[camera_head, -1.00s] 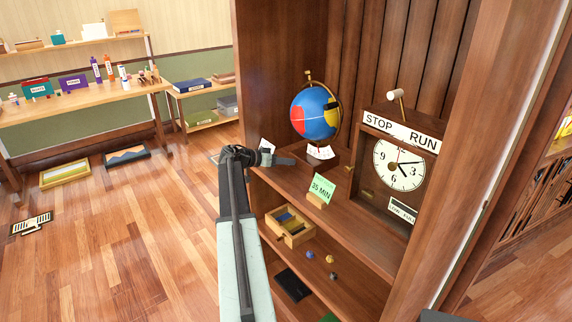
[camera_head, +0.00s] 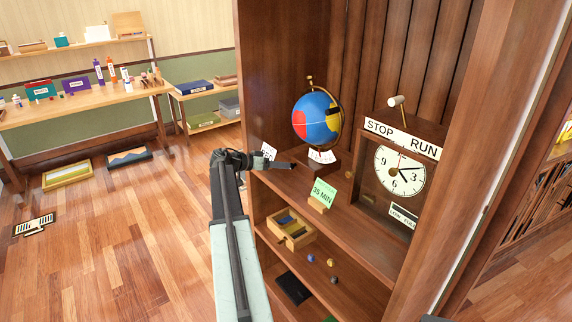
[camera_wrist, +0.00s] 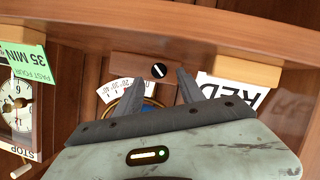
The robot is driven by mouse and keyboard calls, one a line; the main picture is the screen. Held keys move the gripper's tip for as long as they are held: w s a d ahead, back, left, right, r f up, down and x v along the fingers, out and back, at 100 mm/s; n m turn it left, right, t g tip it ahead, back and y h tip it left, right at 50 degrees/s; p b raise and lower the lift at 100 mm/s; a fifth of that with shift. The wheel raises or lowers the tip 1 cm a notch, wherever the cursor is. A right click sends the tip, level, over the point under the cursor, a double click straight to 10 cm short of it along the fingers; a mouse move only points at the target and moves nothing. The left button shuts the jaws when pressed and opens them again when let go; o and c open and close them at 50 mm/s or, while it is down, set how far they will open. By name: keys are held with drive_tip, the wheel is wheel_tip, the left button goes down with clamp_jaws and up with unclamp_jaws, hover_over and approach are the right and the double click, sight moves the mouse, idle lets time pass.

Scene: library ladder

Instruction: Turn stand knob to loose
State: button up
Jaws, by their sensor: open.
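The globe (camera_head: 317,118) stands on a wooden base (camera_head: 326,166) on the cabinet's upper shelf. In the wrist view, the base front (camera_wrist: 125,68) carries a round black knob (camera_wrist: 159,71) with a slanted white line. My gripper (camera_wrist: 161,78) is open and empty. Its dark fingers lie on either side of the knob in that picture; whether they touch it, I cannot tell. A white scale card (camera_wrist: 124,88) shows beside the left finger. In the head view, my gripper (camera_head: 290,165) is just left of the base, and the knob cannot be made out.
A green "35 MIN" card (camera_head: 323,192) stands right of my gripper, near the shelf edge. A clock (camera_head: 399,170) marked STOP and RUN is farther right. A "RED" card (camera_wrist: 236,92) is close to the right finger. A wooden tray (camera_head: 291,230) sits on the shelf below.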

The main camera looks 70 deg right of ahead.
sight(293, 165)
drive_tip(key=p+v, duration=0.1)
drive_tip(key=v, duration=0.2)
drive_tip(key=shift+w+a+r, duration=0.1)
drive_tip(key=shift+a+r, duration=0.05)
drive_tip(key=shift+w+a, duration=0.2)
drive_tip(key=r+t+p, duration=0.1)
drive_tip(key=p, duration=0.2)
drive_tip(key=s+r+m+y+p, duration=0.1)
drive_tip(key=p, duration=0.2)
drive_tip(key=s+r+t+p, duration=0.1)
drive_tip(key=r+p, duration=0.1)
drive_tip(key=p, duration=0.1)
drive_tip(key=shift+s+d+m+t+y, duration=0.1)
drive_tip(key=shift+d+m+t+y, duration=0.2)
drive_tip(key=shift+m, duration=0.1)
drive_tip(key=shift+f+m+t+y+p, duration=0.45)
drive_tip(key=shift+m+t+p, duration=0.3)
drive_tip(key=shift+p, duration=0.5)
drive_tip(key=b+x, duration=0.5)
drive_tip(key=x, duration=0.1)
drive_tip(key=shift+s+d+f, duration=0.1)
drive_tip(key=shift+d+f, duration=0.05)
drive_tip(key=shift+f, duration=0.2)
drive_tip(key=shift+s+d+f, duration=0.15)
drive_tip(key=shift+s+d, duration=0.05)
drive_tip(key=shift+d, duration=0.1)
